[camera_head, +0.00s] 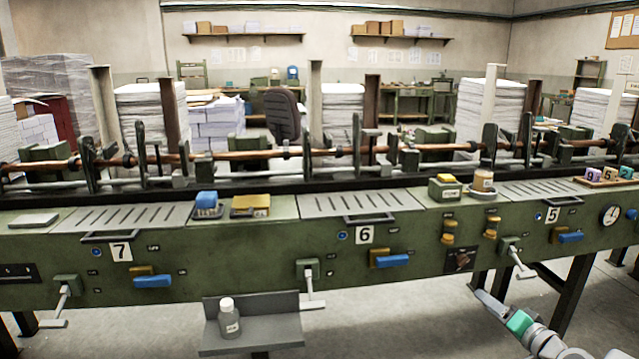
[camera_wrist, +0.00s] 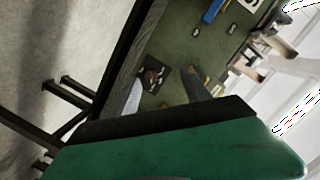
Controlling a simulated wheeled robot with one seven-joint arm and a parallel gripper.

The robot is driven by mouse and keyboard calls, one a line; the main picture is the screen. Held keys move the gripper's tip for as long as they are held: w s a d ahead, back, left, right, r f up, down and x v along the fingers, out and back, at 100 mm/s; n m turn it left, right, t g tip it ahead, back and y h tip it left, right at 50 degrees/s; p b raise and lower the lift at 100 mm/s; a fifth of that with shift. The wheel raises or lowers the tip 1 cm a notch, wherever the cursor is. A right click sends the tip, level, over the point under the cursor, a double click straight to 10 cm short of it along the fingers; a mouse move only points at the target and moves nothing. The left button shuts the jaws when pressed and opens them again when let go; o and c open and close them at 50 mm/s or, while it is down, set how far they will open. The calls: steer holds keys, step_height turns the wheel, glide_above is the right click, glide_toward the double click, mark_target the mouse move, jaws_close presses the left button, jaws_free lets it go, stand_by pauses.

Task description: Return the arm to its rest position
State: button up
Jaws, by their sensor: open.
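My gripper (camera_head: 484,297) shows at the lower right of the head view, with its teal body and my pale arm behind it. It is in front of the green machine (camera_head: 400,262), below the small black switch plate (camera_head: 460,260), and appears apart from the machine. In the wrist view my gripper (camera_wrist: 163,88) has two grey fingers spread apart with nothing between them. Beyond the fingers the wrist view shows the machine's green front, tilted, with the switch plate (camera_wrist: 153,78) and part of a blue handle (camera_wrist: 213,10).
A grey shelf (camera_head: 270,335) holding a bottle (camera_head: 228,318) juts from the machine's front. A lever (camera_head: 518,262) sticks out near my gripper. Dark legs (camera_head: 574,290) stand at the right. The floor (camera_head: 400,325) between shelf and arm looks clear.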

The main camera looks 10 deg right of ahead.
steer(key=a+r+n+g+y+p, duration=0.1)
steer(key=a+r+n+g+p, duration=0.35)
steer(key=a, duration=0.75)
steer(key=a+r+n+g+p, duration=0.1)
steer(key=a+r+g+p, duration=0.2)
steer(key=a+r+p, duration=0.65)
steer(key=s+a+r+n+g+h+p, duration=0.1)
steer(key=s+a+r+g+p, duration=0.1)
steer(key=s+a, duration=0.5)
steer(key=s+a+r+n+g+h+p, duration=0.1)
steer(key=s+a+r+g+h+p, duration=0.1)
steer(key=s+a, duration=0.6)
steer(key=s+r+g+p, duration=0.1)
steer(key=s+r+p, duration=0.1)
steer(key=s, duration=0.5)
steer(key=shift+s+r+n+p, duration=0.15)
steer(key=shift+s+n+p, duration=0.05)
steer(key=shift+n+p, duration=0.15)
steer(key=shift+g, duration=0.25)
steer(key=shift+c, duration=0.3)
